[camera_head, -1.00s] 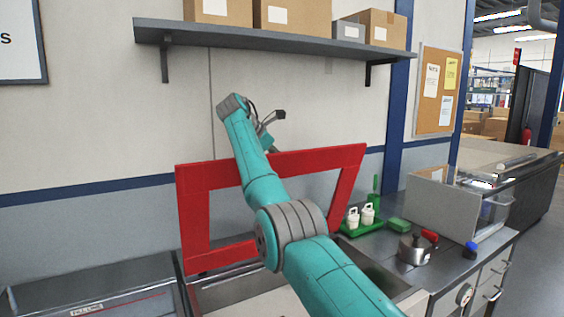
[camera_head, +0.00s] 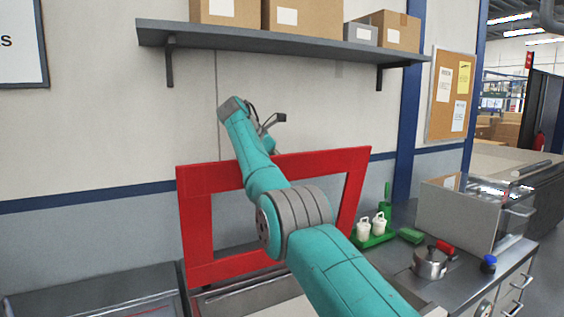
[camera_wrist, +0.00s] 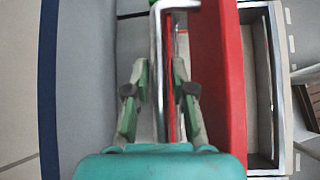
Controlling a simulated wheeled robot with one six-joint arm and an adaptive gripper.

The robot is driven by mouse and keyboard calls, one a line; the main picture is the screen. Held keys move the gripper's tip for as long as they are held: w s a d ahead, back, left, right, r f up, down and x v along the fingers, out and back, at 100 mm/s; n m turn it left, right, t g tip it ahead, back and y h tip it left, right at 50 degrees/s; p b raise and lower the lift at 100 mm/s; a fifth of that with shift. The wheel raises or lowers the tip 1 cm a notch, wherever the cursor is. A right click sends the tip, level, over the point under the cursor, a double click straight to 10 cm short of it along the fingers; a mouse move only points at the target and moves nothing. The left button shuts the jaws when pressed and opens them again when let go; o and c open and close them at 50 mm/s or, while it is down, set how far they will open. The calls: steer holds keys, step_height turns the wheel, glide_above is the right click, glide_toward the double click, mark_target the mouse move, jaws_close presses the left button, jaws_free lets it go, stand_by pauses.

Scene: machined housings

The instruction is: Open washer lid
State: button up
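The washer lid is a red open frame (camera_head: 198,240) standing steeply raised at the wall behind the washer (camera_head: 245,299). In the wrist view the lid (camera_wrist: 220,80) runs down just right of my gripper (camera_wrist: 159,72). A silver bar handle (camera_wrist: 158,45) passes between the two fingers. The fingers are apart, with gaps visible beside the bar, so it looks loosely surrounded rather than clamped. In the head view my arm reaches across the front of the lid and over its top edge; the fingers are hidden there.
A shelf with boxes (camera_head: 300,18) hangs above the lid. Right of it, the counter holds a green tray (camera_head: 372,240) with white bottles, a metal pot (camera_head: 430,263) and a grey panel (camera_head: 458,215). A dark metal unit (camera_head: 95,290) stands at left.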

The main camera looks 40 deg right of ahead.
steer(key=shift+o, duration=0.2)
steer(key=shift+r, duration=0.15)
steer(key=shift+v, duration=1.95)
steer(key=shift+w+a+r, duration=0.1)
steer(key=shift+a+r, duration=0.2)
steer(key=shift+a, duration=0.3)
steer(key=w+a, duration=0.1)
steer(key=a, duration=1)
steer(key=shift+w+a, duration=0.25)
steer(key=shift+w, duration=0.1)
steer(key=shift+a, duration=0.1)
